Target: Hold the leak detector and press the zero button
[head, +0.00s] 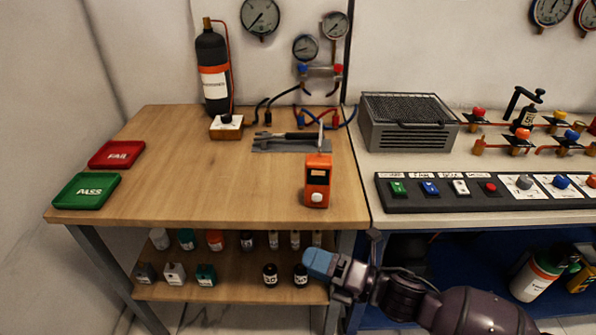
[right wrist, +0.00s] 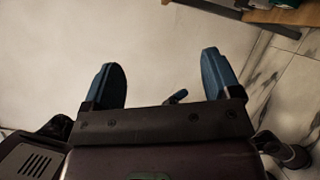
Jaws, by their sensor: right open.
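The leak detector (head: 318,180) is an orange handheld unit with a small dark screen. It stands upright on the wooden table, near its front right edge. A pale round button (head: 317,197) shows low on its front; I take it for the zero button. My right gripper (head: 318,264) is in front of the table edge, below and apart from the detector. In the right wrist view its two blue fingers (right wrist: 165,85) are spread wide with nothing between them. My left gripper is not in view.
The wooden table (head: 225,180) is clear in the middle. Behind the detector lies a grey tool mat (head: 290,145). Red FAIL (head: 117,154) and green PASS (head: 86,191) trays lie at left. A switch panel (head: 480,192) is at right. Small bottles stand on the lower shelf (head: 235,290).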

